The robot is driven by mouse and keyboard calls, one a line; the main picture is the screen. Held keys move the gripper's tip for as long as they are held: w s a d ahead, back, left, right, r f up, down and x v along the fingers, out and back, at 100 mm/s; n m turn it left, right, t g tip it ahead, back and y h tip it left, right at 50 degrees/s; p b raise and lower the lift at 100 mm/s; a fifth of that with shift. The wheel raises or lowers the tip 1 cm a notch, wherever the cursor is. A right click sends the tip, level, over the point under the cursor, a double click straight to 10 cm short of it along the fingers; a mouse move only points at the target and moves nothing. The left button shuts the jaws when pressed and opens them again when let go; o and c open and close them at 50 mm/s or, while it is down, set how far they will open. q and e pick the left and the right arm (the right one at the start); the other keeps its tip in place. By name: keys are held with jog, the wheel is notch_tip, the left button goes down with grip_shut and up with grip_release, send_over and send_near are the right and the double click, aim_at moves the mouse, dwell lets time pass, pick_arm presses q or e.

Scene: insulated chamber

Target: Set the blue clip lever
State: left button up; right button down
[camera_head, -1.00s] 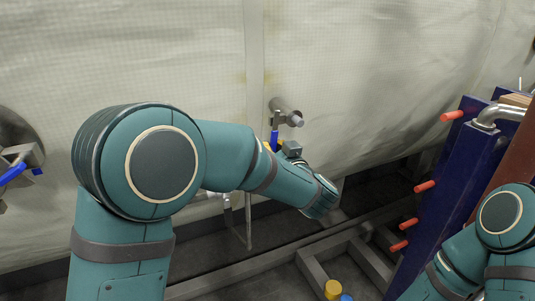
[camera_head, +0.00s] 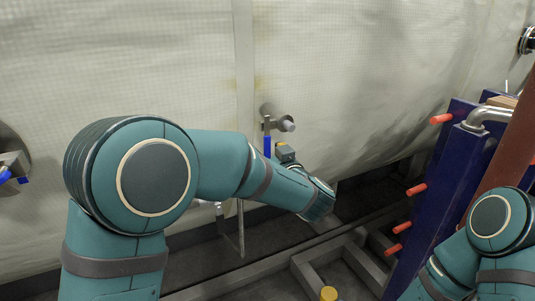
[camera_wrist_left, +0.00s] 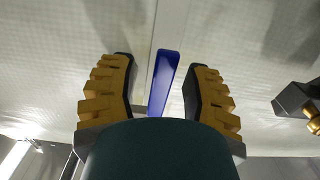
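The blue lever (camera_head: 267,146) hangs down from a metal pipe fitting on the pale padded wall, just above my left forearm in the head view. In the left wrist view the blue lever (camera_wrist_left: 163,82) stands between the two yellow-and-black fingers of my left gripper (camera_wrist_left: 160,68). The fingers are spread, with a gap on both sides of the lever. In the head view my left forearm hides most of this gripper. My right arm shows at the lower right, but its gripper is out of view.
A second blue lever (camera_head: 6,177) sits on a fitting at the left edge. A dark blue frame (camera_head: 445,180) with orange-red pegs stands at the right. A metal floor frame (camera_head: 260,278) runs below, and a yellow cap (camera_head: 328,293) shows at the bottom.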

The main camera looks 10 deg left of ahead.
pick_arm(q)
jog(key=shift+s, duration=0.1)
jog(key=v, duration=1.2)
jog(key=w+a+f+m+h, duration=0.1)
jog(key=w+f+m+h, duration=0.15)
jog(key=f, duration=0.45)
jog(key=w+a+f+m+h, duration=0.1)
jog(key=w+a+f+h, duration=0.15)
jog(key=f, duration=0.35)
jog(key=s+a+f+m+g+h, duration=0.1)
jog(key=s+f+g+h, duration=0.15)
jog(key=f, duration=0.55)
jog(key=s+a+f+m+g+h, duration=0.1)
jog(key=s+f+g+h, duration=0.15)
jog(key=f, duration=0.55)
jog(key=s+a+f+g+h, duration=0.1)
jog(key=s+f+g, duration=0.3)
jog(key=s, duration=0.5)
jog(key=s+a+f+g+h, duration=0.1)
jog(key=s+f+g, duration=0.3)
jog(key=s+f, duration=0.4)
jog(key=shift+s+f+h, duration=0.4)
jog(key=shift+s+h, duration=0.35)
jog(key=shift+h, duration=0.15)
